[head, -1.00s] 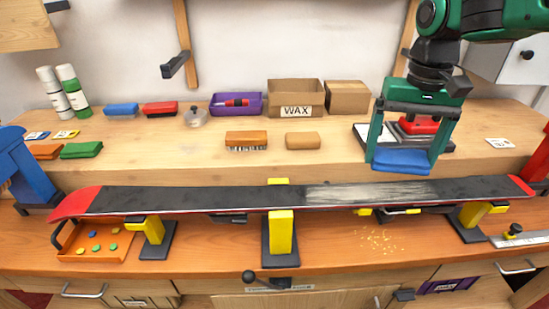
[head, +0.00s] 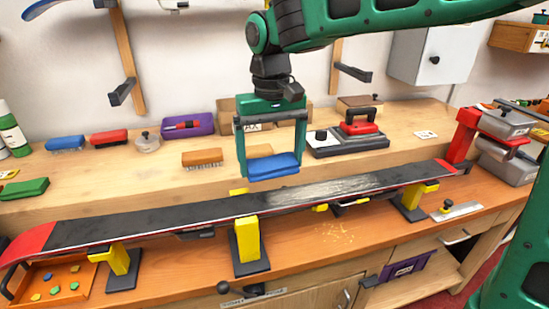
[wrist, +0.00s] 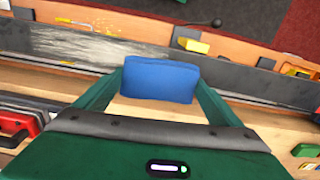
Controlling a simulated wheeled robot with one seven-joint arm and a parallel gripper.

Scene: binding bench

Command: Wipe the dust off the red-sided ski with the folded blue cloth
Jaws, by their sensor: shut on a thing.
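The ski (head: 160,218) has a black top, red tips and a red side edge. It lies across yellow supports on the bench. A pale grey dusty patch (head: 330,190) covers part of its top right of the middle; the patch also shows at the upper left of the wrist view (wrist: 95,45). My gripper (head: 272,166) is shut on the folded blue cloth (head: 273,167). The cloth hangs between the fingers above and behind the ski, near the patch's left end, apart from it. The wrist view shows the cloth (wrist: 160,80) between both fingers.
Yellow supports (head: 247,241) stand under the ski. An orange tray (head: 58,285) holds several small discs at the left. A red vise (head: 466,135) stands at the right.

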